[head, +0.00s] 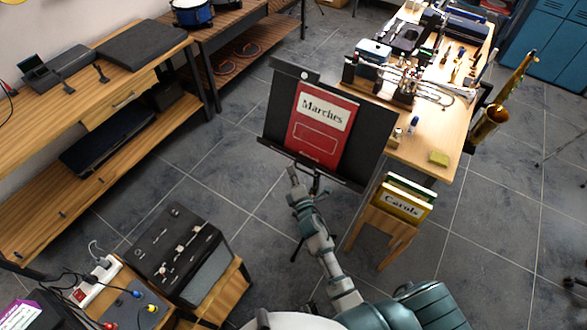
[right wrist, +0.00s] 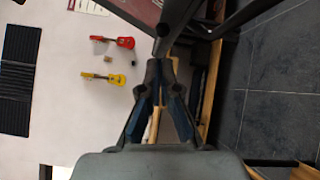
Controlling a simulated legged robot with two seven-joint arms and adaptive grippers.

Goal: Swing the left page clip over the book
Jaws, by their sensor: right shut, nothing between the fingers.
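The red book (head: 322,125), titled "Marches", leans on the black music stand (head: 362,150). I cannot make out the left page clip for certain; no clip shows lying across the book's cover. My right gripper (head: 293,172) is shut and empty, at the stand's lower ledge, just below the book's lower left corner. In the right wrist view its fingers (right wrist: 160,62) are together, close to a dark part of the stand; I cannot tell whether they touch it. A dark red edge of the book (right wrist: 152,12) shows at the top there. My left gripper is out of view.
A wooden table (head: 415,155) with instruments stands behind and right of the stand. A small wooden rack (head: 385,222) with music books is close to its right. A black control box (head: 178,252) stands at lower left. The floor left of the stand is clear.

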